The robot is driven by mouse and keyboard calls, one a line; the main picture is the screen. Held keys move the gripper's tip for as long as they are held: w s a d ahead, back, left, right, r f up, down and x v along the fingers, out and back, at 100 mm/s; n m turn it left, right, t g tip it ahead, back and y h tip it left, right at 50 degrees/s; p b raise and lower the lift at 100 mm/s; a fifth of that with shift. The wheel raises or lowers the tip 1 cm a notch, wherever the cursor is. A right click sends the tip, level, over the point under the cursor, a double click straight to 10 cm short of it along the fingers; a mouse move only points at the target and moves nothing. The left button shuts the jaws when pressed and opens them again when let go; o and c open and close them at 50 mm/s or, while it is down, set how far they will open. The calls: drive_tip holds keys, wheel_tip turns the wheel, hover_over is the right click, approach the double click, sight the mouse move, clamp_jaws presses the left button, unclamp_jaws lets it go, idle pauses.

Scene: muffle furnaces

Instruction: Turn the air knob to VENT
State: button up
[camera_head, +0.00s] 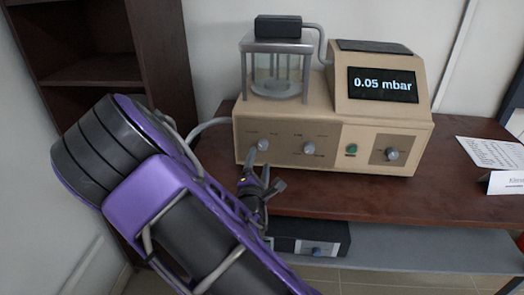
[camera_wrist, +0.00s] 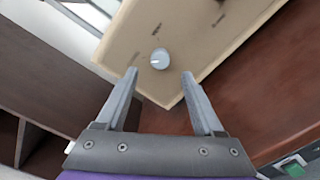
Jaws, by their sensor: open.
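The beige instrument (camera_head: 330,125) stands on the table, with several controls on its front panel. A grey left knob (camera_head: 262,144) is nearest my gripper (camera_head: 256,176); a middle knob (camera_head: 309,148) and a right knob (camera_head: 391,153) are farther right. The labels are too small to read, so I cannot tell which is the air knob. In the wrist view, a round grey knob (camera_wrist: 159,59) with a white pointer mark shows just beyond and between the fingertips. My gripper (camera_wrist: 160,75) is open and empty, apparently apart from the knob.
A green button (camera_head: 351,150) sits between the middle and right knobs. The display (camera_head: 383,85) reads 0.05 mbar. A glass chamber (camera_head: 276,75) stands on the instrument's left. Below the brown tabletop (camera_head: 440,200) is a dark box (camera_head: 310,238). A dark shelf (camera_head: 100,70) stands left.

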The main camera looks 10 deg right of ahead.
sight(262, 147)
drive_tip(key=x, duration=0.6)
drive_tip(key=shift+w+d, duration=0.1)
drive_tip(key=shift+w, duration=0.3)
clamp_jaws()
